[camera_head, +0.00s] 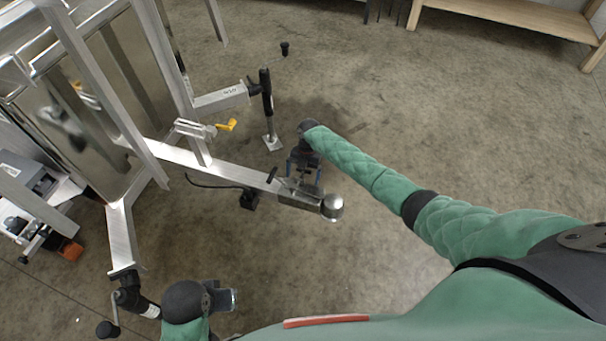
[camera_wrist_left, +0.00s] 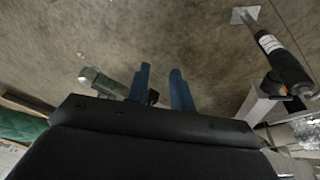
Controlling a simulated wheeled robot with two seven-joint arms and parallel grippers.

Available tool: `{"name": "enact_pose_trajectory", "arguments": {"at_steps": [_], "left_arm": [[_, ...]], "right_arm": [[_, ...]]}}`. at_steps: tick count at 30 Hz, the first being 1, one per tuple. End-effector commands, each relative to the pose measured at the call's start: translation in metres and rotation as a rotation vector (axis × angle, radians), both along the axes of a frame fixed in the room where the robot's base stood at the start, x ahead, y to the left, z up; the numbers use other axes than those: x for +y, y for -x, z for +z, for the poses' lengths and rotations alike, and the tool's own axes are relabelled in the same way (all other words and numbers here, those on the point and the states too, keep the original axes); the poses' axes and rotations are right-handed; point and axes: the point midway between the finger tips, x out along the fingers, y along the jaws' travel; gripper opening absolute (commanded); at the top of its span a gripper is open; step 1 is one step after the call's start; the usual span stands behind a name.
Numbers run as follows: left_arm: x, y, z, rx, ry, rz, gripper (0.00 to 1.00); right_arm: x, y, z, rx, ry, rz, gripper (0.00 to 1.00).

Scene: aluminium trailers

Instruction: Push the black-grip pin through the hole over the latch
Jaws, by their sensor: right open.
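The trailer coupler (camera_head: 305,198) is a metal tongue end with a rounded silver nose, and it also shows in the left wrist view (camera_wrist_left: 103,83). A short black grip (camera_head: 271,175) sticks up at its rear; I cannot tell whether it is the pin or the latch lever. The pin hole is too small to make out. My right gripper (camera_head: 303,178) is open with blue fingers, just behind the coupler and partly hidden by the wrist. My left gripper (camera_head: 226,300) is at the bottom, apart from the coupler; its blue fingers (camera_wrist_left: 160,72) stand apart with nothing clearly between them.
The jack (camera_head: 267,105) with a black tube stands on a foot plate behind the tongue. A yellow handle (camera_head: 227,125) is on the frame. A small black object (camera_head: 284,48) lies on the floor. A wooden bench (camera_head: 510,14) is at the back. The right floor is clear.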

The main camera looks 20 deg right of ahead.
Motion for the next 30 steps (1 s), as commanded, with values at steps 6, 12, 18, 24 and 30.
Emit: {"name": "enact_pose_trajectory", "arguments": {"at_steps": [6,12,18,24,30], "left_arm": [[0.001,-0.001,-0.005,0.004,-0.005,0.001,0.23],[0.006,-0.004,-0.029,0.026,-0.024,0.009,0.23],[0.014,-0.006,-0.061,0.053,-0.049,0.018,0.23],[0.023,-0.006,-0.093,0.082,-0.073,0.028,0.23],[0.027,-0.006,-0.098,0.09,-0.081,0.032,0.23]], "right_arm": [[0.0,0.0,0.0,0.0,0.0,0.0,0.96],[0.0,0.0,0.0,0.0,0.0,0.0,0.96],[0.0,0.0,0.0,0.001,-0.001,0.0,0.96],[0.0,0.0,0.0,0.001,-0.001,0.0,0.96],[-0.001,-0.003,0.007,-0.002,0.0,0.001,0.96]]}}
